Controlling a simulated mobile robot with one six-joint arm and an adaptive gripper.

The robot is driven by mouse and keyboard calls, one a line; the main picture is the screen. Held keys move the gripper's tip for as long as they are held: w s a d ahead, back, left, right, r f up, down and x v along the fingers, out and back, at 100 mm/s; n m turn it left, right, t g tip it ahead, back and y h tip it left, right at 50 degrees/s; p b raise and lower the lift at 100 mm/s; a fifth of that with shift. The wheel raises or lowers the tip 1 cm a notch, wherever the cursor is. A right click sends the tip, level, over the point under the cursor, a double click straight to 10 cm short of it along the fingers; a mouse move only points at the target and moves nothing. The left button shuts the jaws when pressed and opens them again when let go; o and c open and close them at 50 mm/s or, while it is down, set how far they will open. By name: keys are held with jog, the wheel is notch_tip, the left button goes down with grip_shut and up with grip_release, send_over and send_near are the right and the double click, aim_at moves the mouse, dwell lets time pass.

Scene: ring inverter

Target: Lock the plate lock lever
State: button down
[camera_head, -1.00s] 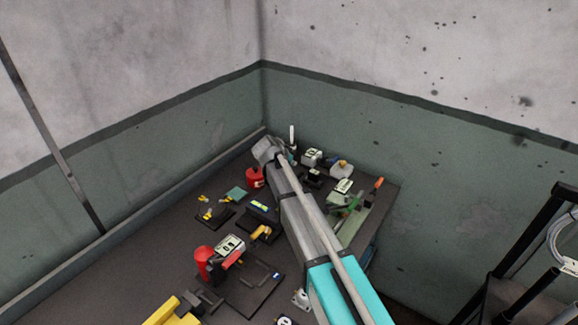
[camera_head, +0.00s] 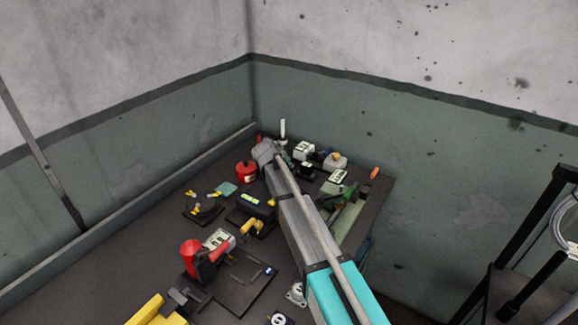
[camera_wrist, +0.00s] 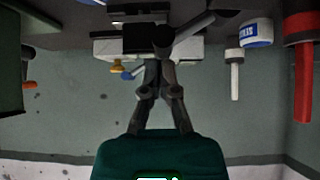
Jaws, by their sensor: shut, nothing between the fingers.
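In the wrist view, my gripper (camera_wrist: 158,68) has its fingers together and empty. Its tips are just below a dark block (camera_wrist: 140,38) with a round pivot. A grey bar (camera_wrist: 193,33) with a rounded end slants up to the right from that pivot. It looks like a lever, but I cannot tell for sure that it is the plate lock lever, or whether the fingertips touch it. In the head view, my wrist is at the far end of the bench near the corner, and my fingers are hidden there.
The wrist view looks inverted. A white cylinder with a blue band (camera_wrist: 257,33), a white post (camera_wrist: 234,75) and a red-handled item (camera_wrist: 302,80) stand to the right. In the head view, a red can (camera_head: 246,171) and a black plate (camera_head: 240,283) lie left of my arm.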

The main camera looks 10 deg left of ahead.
jog(key=shift+f, duration=0.45)
jog(key=shift+s+d+f+b, duration=0.15)
jog(key=shift+f+b, duration=0.35)
jog(key=shift+b, duration=0.25)
jog(key=shift+s+d+f, duration=0.1)
jog(key=shift+s+d, duration=0.05)
jog(key=shift+s, duration=0.1)
jog(key=shift+w+r, duration=0.1)
jog(key=shift+r, duration=0.2)
jog(key=shift+w+r+p, duration=0.1)
jog(key=shift+r+p, duration=0.3)
jog(key=shift+p, duration=0.2)
jog(key=shift+r, duration=0.15)
